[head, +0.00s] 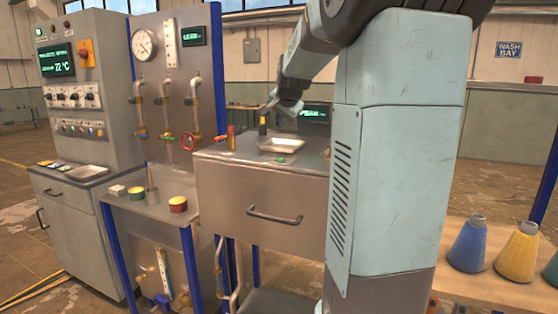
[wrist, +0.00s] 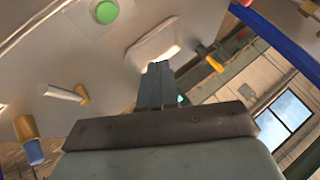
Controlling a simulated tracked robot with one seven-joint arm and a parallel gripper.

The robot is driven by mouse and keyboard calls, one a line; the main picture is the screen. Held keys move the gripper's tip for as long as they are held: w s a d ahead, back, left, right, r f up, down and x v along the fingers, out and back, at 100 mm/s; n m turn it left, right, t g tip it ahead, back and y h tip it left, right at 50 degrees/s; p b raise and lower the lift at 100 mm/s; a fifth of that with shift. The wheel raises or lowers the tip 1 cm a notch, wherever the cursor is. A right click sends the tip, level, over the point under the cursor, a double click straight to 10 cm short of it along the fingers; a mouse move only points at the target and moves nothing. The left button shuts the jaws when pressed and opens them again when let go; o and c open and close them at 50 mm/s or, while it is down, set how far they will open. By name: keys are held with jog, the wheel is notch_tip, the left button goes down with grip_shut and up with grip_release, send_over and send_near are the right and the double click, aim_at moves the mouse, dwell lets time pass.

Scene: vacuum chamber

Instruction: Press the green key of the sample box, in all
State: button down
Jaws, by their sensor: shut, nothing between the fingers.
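The green key (head: 281,160) is a small round green button on the top of a grey metal box (head: 240,205), near its front edge. In the wrist view the green key (wrist: 104,12) is at the top, left of my fingertips. My gripper (head: 270,108) is above the back part of the box top in the head view, apart from the key. In the wrist view my gripper (wrist: 157,68) has its fingers together and empty. The fingertips overlap the lower edge of a pale shallow tray (wrist: 150,38); I cannot tell the gap.
The tray (head: 282,145) lies on the box top behind the key. A red-orange fitting (head: 230,138) and a dark fitting with yellow (head: 263,126) stand up from the top. A dark screen (head: 315,113) is at the back. Pipes and a gauge (head: 144,44) are left.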

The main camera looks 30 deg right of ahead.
aim_at(281, 159)
jog(key=shift+d, duration=0.1)
jog(key=shift+f, duration=4.4)
jog(key=shift+f, duration=0.8)
jog(key=shift+r, duration=0.9)
jog(key=shift+r, duration=2.5)
